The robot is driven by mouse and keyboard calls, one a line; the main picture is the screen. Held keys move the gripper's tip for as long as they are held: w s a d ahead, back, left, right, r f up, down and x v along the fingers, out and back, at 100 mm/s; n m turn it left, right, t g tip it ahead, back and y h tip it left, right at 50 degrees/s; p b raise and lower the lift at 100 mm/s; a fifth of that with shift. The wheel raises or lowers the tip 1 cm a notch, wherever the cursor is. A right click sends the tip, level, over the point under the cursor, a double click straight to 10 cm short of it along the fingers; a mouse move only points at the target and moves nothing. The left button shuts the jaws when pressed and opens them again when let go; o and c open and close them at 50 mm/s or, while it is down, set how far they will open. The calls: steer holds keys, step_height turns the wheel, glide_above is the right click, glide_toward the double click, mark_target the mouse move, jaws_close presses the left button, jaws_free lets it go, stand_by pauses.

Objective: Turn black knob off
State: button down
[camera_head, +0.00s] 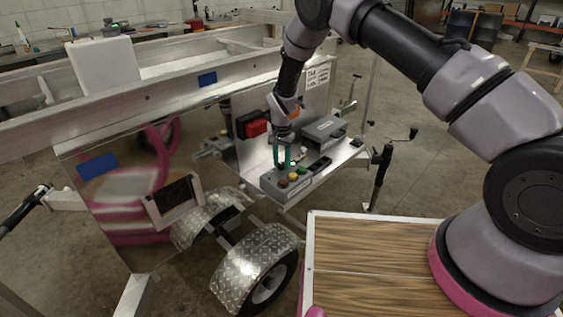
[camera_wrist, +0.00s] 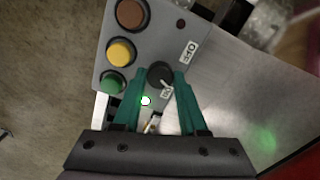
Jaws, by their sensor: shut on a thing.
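The black knob (camera_wrist: 159,72) is on a grey control box (camera_wrist: 176,50) in the wrist view. A pale pointer mark shows on the knob, angled toward the lower right. My gripper (camera_wrist: 160,76) has two green fingers, one on each side of the knob, and is shut on it. In the head view my gripper (camera_head: 282,162) reaches down to the control box (camera_head: 282,192) on the trailer's shelf. My fingers hide the knob in that view. A small lit indicator (camera_wrist: 145,101) glows below the knob in the wrist view.
Brown (camera_wrist: 131,14), yellow (camera_wrist: 121,52) and green (camera_wrist: 112,82) buttons line the box's left side, close to my left finger. A grey case (camera_head: 325,131) and a red box (camera_head: 256,128) stand behind. A wood-topped surface (camera_head: 370,255) is at the front.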

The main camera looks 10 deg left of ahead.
mark_target(282, 164)
steer(key=n, duration=1.4)
steer(key=shift+n, duration=0.3)
stand_by(0.4)
steer(key=shift+c, duration=2.2)
jaws_free()
step_height(282, 164, up, 11)
